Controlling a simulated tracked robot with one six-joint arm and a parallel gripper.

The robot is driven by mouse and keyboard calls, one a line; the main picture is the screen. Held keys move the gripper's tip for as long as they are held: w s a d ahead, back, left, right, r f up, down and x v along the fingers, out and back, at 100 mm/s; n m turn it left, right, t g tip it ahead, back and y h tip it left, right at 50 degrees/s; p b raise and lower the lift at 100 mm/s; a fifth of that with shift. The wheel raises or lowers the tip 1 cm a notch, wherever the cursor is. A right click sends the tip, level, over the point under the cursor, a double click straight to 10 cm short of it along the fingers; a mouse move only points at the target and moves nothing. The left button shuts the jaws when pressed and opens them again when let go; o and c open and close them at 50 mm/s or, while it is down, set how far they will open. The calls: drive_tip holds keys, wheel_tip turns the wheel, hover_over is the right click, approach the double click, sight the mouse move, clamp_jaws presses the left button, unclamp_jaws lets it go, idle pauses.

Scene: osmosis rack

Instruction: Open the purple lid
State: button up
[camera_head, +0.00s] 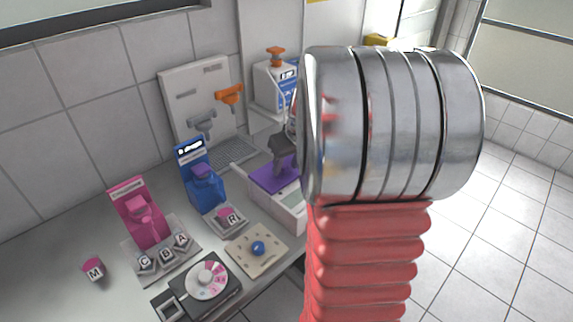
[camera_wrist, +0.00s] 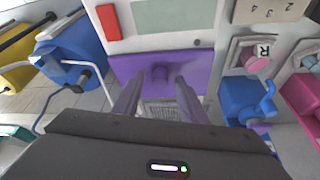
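The purple lid (camera_head: 262,181) lies shut on a white box-shaped device (camera_head: 288,208) in the head view, partly hidden by my arm. In the wrist view the purple lid (camera_wrist: 206,62) fills the upper middle, with a small purple knob (camera_wrist: 161,73) on it. My gripper (camera_wrist: 159,80) is open, its two fingers pointing at the lid, one on each side of the knob in the picture. I cannot tell whether they touch the lid. In the head view my dark gripper (camera_head: 283,146) is right above the lid, partly hidden by my arm.
A blue dispenser (camera_head: 204,185), a pink dispenser (camera_head: 143,215), a beige plate with a blue knob (camera_head: 257,248) and a black dial device (camera_head: 203,283) stand left of the lid. A pink cup marked M (camera_head: 94,269) stands farther left. Clear counter lies at lower left.

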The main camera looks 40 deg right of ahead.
drive_tip(key=shift+w+f, duration=0.1)
drive_tip(key=shift+f, duration=0.2)
drive_tip(key=shift+c, duration=0.5)
clamp_jaws()
